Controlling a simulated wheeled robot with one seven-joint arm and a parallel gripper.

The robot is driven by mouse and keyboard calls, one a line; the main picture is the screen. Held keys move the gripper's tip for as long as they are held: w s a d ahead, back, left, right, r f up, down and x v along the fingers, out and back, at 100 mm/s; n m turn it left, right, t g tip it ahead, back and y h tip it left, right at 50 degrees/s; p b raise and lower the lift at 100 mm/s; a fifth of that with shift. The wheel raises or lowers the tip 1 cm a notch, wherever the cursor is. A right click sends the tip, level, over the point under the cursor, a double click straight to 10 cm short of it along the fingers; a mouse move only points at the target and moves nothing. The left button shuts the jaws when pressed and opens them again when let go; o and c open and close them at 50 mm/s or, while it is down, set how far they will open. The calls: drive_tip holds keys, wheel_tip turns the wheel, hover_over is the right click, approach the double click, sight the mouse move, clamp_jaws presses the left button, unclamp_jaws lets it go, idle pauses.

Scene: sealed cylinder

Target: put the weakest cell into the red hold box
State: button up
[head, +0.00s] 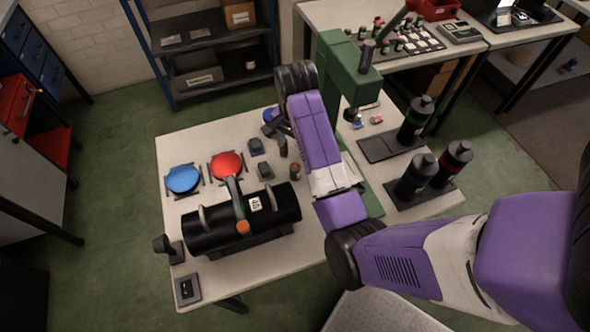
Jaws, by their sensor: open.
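Small dark cylinders that look like cells stand on the table: one with a red and green top (295,172) right of the black cylinder, and a darker one (283,148) behind it. Which is weakest does not show. A red open box (435,8) sits on the back bench at the top edge, partly cut off. My gripper (271,129) is over the back of the table, left of my purple arm link, near a blue disc. It is open, small and partly hidden by the arm; I see nothing held.
A large black cylinder (240,222) lies at the table's front. Blue (183,180) and red (228,165) discs are behind it. A green machine (345,65) stands right of my arm. Black bottles (416,118) stand on trays at right. Several small cylinders crowd the back bench (325,12).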

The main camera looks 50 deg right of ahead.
sight(295, 166)
drive_tip(key=shift+s+a+f+m+g+y, duration=0.15)
drive_tip(key=shift+s+a+m+g, duration=0.15)
drive_tip(key=shift+s, duration=0.2)
drive_tip(key=shift+s+a+f+m+g+y, duration=0.1)
drive_tip(key=shift+s+a+g+y, duration=0.1)
drive_tip(key=shift+s+a, duration=0.2)
drive_tip(key=shift+s+f+b, duration=0.15)
drive_tip(key=shift+f+b, duration=0.1)
drive_tip(key=shift+b, duration=0.1)
wheel_tip(295, 166, down, 3)
drive_tip(key=b, duration=0.3)
drive_tip(key=shift+w+d+f+p, duration=0.1)
drive_tip(key=shift+w+f+p, duration=0.05)
drive_tip(key=shift+f, duration=0.9)
drive_tip(key=shift+w+d+f+p, duration=0.1)
drive_tip(key=shift+w+f+p, duration=0.05)
drive_tip(key=shift+f, duration=0.9)
clamp_jaws()
